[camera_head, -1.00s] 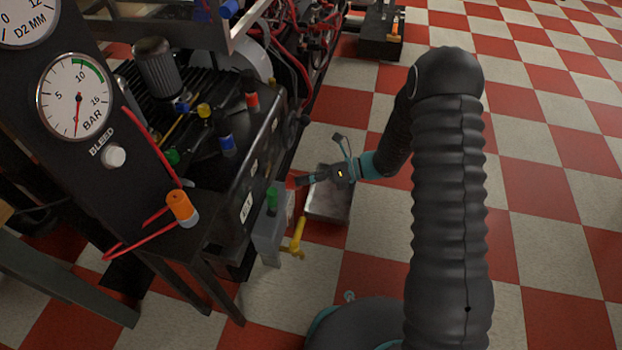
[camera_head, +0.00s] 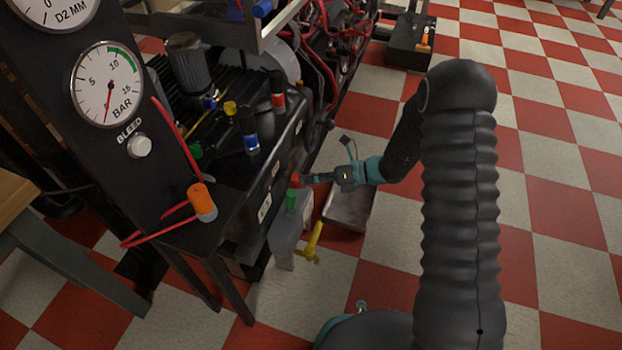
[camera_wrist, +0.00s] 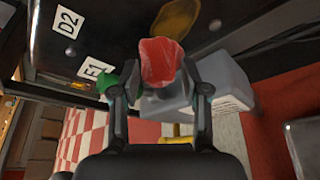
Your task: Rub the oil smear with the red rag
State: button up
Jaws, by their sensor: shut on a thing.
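The red rag (camera_wrist: 160,62) is a crumpled lump held between the fingertips of my gripper (camera_wrist: 161,75) in the wrist view. In the head view the rag (camera_head: 295,179) is a small red patch at the tip of my gripper (camera_head: 306,178), beside the machine's dark front panel. The oil smear (camera_wrist: 178,18) is a brownish-yellow patch on the black panel, just beyond the rag in the wrist view. I cannot tell whether the rag touches the panel. The smear cannot be made out in the head view.
A grey box with a green cap (camera_head: 292,201) and a yellow valve handle (camera_head: 313,240) stand close below my gripper. A metal tray (camera_head: 347,208) lies on the floor under it. A gauge board (camera_head: 107,85) stands at left. The checkered floor at right is clear.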

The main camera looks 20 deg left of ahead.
jog(key=shift+w+a, duration=0.1)
jog(key=shift+a, duration=0.85)
dwell(0.5)
jog(key=shift+w, duration=0.1)
jog(key=shift+w+d, duration=0.15)
jog(key=shift+w, duration=0.75)
jog(key=shift+w+d, duration=0.1)
jog(key=shift+w, duration=2.6)
jog(key=shift+r+p, duration=0.1)
jog(key=shift+p, duration=0.2)
jog(key=shift+d, duration=0.1)
jog(key=shift+s+p, duration=0.65)
jog(key=shift+s, duration=1.2)
jog(key=shift+s+a+p, duration=0.25)
jog(key=shift+s, duration=0.7)
jog(key=shift+s+a+p, duration=0.2)
jog(key=shift+s, duration=0.75)
